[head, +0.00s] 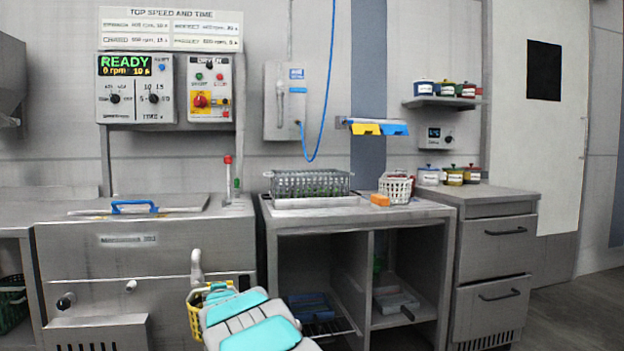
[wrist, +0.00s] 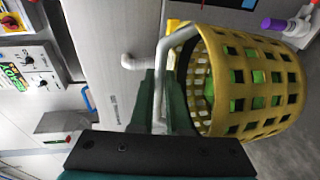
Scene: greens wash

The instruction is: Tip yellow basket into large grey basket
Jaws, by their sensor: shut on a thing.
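The yellow basket (wrist: 250,85) fills the right of the wrist view, with green pieces showing through its square holes. My gripper (wrist: 160,90) is shut on the basket's grey metal handle. In the head view the yellow basket (head: 194,318) hangs low before the steel machine, partly hidden by my turquoise and grey arm. A large grey basket (head: 310,183) of wire stands on the bench in the middle of the head view, with green showing inside. The yellow basket is below and left of it, apart from it.
A steel machine (head: 140,260) with a blue-handled lid is at left. A drawer unit (head: 495,255) stands at right.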

